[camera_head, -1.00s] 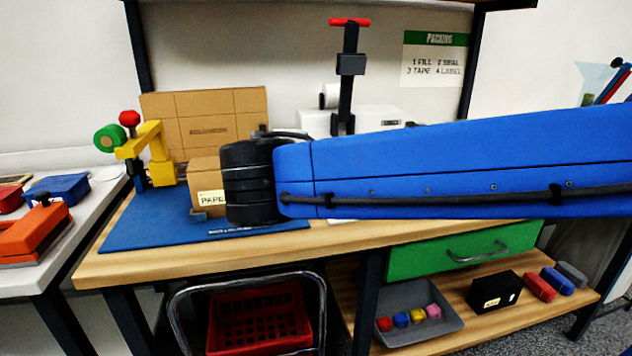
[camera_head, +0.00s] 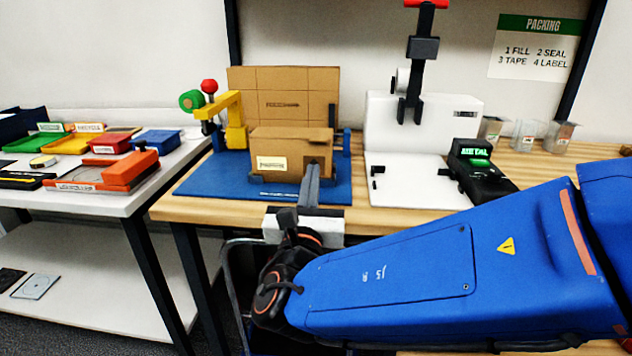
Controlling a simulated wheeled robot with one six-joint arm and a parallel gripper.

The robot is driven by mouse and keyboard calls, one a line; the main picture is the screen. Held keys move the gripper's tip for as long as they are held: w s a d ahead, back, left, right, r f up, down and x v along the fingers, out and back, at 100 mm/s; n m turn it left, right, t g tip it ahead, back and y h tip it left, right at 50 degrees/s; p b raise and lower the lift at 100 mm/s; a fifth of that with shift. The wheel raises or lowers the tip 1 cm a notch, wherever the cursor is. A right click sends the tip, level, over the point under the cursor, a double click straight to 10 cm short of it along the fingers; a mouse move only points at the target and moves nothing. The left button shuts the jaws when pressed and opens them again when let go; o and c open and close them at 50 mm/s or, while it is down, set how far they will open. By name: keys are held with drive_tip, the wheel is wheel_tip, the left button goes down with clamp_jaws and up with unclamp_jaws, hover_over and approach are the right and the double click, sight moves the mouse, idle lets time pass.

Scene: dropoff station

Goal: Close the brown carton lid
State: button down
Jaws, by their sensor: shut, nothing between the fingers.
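The brown carton (camera_head: 262,162) stands on a blue mat (camera_head: 205,182) on the wooden bench, with a pale label on its front. A tall upright brown panel (camera_head: 285,92), which looks like its raised lid, rises behind it. My gripper (camera_head: 312,172) is in front of the carton's right front side, its narrow fingers pointing toward the bench's back. The fingers are together with nothing visible between them. They overlap the carton in the picture; I cannot tell whether they touch it. The carton's lower right front is hidden behind them.
A yellow tape tool (camera_head: 233,122) stands left of the carton. A blue post (camera_head: 346,143) stands right of it. A white machine (camera_head: 425,125) and a black device (camera_head: 480,170) are further right. A side table (camera_head: 150,190) with trays is at left.

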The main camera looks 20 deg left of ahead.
drive_tip(key=x, duration=0.7)
drive_tip(key=shift+s+r, duration=0.1)
drive_tip(key=shift+r+g+h, duration=0.3)
drive_tip(key=shift+r+g, duration=1.2)
drive_tip(key=shift+r, duration=0.1)
drive_tip(key=shift+w+a+r+g+h, duration=0.15)
drive_tip(key=shift+w+r+g, duration=0.1)
drive_tip(key=shift+r+g, duration=0.45)
drive_tip(key=shift+w+d+r+g+h, duration=0.1)
drive_tip(key=shift+w+r+g+h, duration=0.1)
drive_tip(key=shift+r+g, duration=0.5)
drive_tip(key=shift+w+a+r+g+h, duration=0.2)
drive_tip(key=shift+r+g, duration=0.3)
drive_tip(key=shift+r, duration=0.35)
drive_tip(key=shift+w+r, duration=0.15)
